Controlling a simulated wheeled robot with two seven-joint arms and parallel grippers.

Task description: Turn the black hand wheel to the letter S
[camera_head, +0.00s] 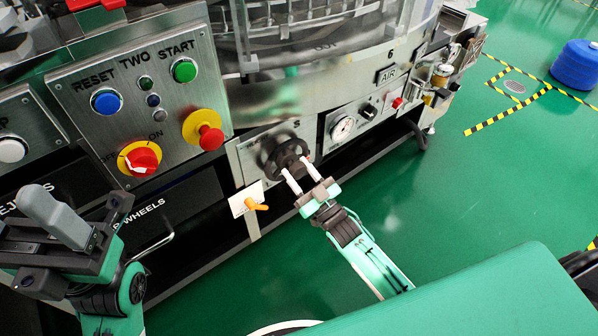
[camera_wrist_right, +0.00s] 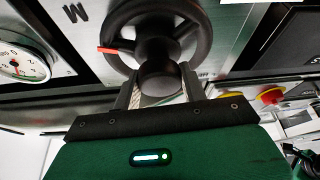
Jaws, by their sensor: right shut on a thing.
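The black hand wheel (camera_head: 284,155) sits on a steel panel, and a letter S (camera_head: 297,124) shows above it to the right. In the right wrist view the wheel (camera_wrist_right: 203,38) fills the top middle, with a red pointer (camera_wrist_right: 107,50) on its left. My right gripper (camera_head: 297,168) is shut on the wheel; its fingers stand on both sides of the black round knob (camera_wrist_right: 160,82) in front of the wheel. My left gripper (camera_head: 55,215) is at the lower left of the head view, away from the wheel; its finger gap is not clear.
A pressure gauge (camera_head: 343,128) is right of the wheel. An orange-handled valve (camera_head: 256,206) is below left. A control box (camera_head: 140,110) with several buttons and a red switch (camera_head: 141,159) is at left. Green floor (camera_head: 470,190) is open at right.

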